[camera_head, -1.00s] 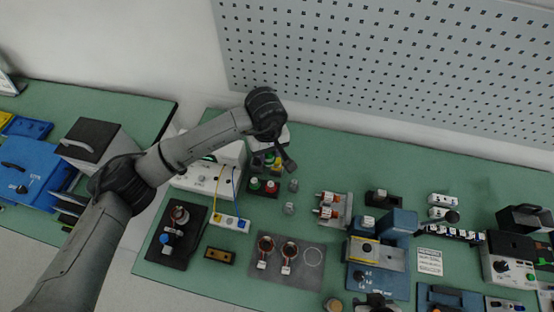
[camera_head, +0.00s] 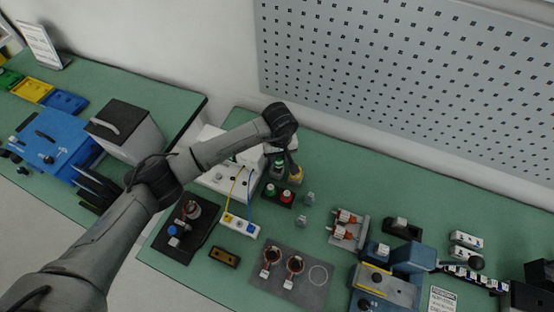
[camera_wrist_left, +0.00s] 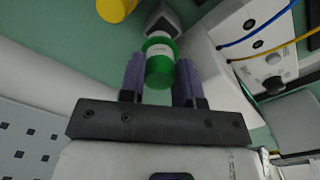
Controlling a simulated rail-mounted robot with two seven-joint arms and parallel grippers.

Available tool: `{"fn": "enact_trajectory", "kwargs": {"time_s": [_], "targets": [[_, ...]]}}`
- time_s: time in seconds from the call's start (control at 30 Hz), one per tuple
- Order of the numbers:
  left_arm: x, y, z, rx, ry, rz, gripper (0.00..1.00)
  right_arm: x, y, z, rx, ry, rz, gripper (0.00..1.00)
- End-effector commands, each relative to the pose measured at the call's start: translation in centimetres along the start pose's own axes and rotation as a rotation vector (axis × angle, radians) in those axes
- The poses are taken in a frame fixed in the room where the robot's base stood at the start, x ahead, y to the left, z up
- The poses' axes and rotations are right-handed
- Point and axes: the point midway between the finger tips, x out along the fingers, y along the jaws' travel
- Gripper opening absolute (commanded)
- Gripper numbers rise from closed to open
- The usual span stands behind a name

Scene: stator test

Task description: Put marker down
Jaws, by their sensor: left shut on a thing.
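A green marker (camera_wrist_left: 160,68) with a white band stands between the two purple fingers of my left gripper (camera_wrist_left: 160,85) in the left wrist view. The gripper is shut on it. In the head view my left gripper (camera_head: 289,166) is low over the back of the bench, behind a dark block with red and green buttons (camera_head: 279,194). A yellow cylinder (camera_wrist_left: 115,8) is close by in the wrist view, beside a grey block (camera_wrist_left: 161,20). The marker's lower end is hidden in the wrist view. My right gripper is not in view.
A white box with blue and yellow leads (camera_wrist_left: 268,55) stands close beside the gripper. Small grey pieces (camera_head: 305,210) lie to its right. A pegboard (camera_head: 420,80) rises behind the bench. Bare green bench top (camera_head: 350,185) lies right of the gripper.

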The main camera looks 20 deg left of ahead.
Motion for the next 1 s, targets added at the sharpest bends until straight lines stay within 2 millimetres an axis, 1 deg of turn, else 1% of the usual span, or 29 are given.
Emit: {"fn": "enact_trajectory", "kwargs": {"time_s": [0.1,0.27,0.37,0.5,0.6,0.87,1.0], "targets": [[0.4,-0.5,-0.6,-0.001,0.000,0.000,0.08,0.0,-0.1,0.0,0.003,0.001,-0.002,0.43],[0.8,-0.6,-0.7,0.001,-0.001,0.001,0.08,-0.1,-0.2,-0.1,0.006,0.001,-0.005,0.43],[1.7,-0.6,-0.7,0.000,-0.002,0.000,0.08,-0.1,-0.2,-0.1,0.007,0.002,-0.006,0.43],[3.5,-0.6,-0.6,-0.001,-0.003,-0.001,0.08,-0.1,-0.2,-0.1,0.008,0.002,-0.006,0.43],[4.4,-0.6,-0.7,-0.001,-0.002,0.000,0.08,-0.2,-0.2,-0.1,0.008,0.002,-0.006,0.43],[4.6,-0.6,-0.7,0.001,0.000,0.000,0.08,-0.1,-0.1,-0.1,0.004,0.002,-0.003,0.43],[5.0,-0.6,-0.7,0.000,0.001,0.000,0.08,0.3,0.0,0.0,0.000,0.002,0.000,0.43]]}}
